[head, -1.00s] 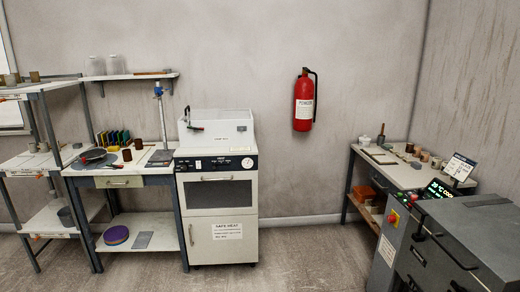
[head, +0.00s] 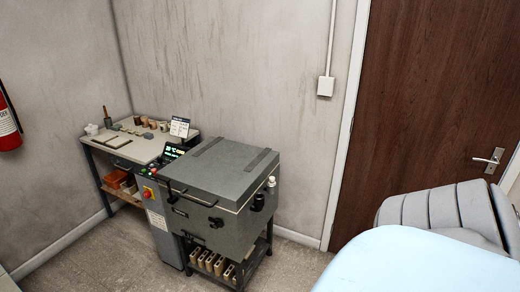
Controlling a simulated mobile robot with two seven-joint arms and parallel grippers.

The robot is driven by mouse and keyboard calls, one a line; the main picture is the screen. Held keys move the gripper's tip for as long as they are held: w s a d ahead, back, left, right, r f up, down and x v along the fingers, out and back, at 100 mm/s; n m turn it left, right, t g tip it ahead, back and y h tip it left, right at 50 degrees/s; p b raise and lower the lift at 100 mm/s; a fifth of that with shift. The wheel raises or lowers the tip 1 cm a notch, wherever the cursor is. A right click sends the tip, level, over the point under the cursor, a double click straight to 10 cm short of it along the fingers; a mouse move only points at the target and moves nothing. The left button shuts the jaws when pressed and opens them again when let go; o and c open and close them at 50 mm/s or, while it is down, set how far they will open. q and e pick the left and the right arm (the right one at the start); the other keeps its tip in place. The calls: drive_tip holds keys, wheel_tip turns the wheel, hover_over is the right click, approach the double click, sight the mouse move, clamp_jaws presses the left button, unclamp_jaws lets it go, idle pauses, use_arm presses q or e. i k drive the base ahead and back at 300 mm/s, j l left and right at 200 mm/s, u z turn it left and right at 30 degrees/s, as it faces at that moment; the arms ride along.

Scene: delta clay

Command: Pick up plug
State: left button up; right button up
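No plug can be made out for certain. A grey box-shaped kiln (head: 222,165) stands in the middle on a dark stand, its lid shut. On its right side are small fittings: a dark round one (head: 258,202) and one with a pale top (head: 271,182). Either may be a plug; they are too small to tell. Neither of my grippers is in view.
A worktable (head: 125,150) with several small pots stands left of the kiln, in the corner. Several pale blocks (head: 213,264) sit under the kiln. A brown door (head: 440,90) is at the right.

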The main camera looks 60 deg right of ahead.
sight(271, 183)
drive_tip(key=z, duration=1.9)
drive_tip(key=i+j+z, duration=0.2)
drive_tip(key=i+l, duration=0.05)
drive_tip(key=i, duration=0.05)
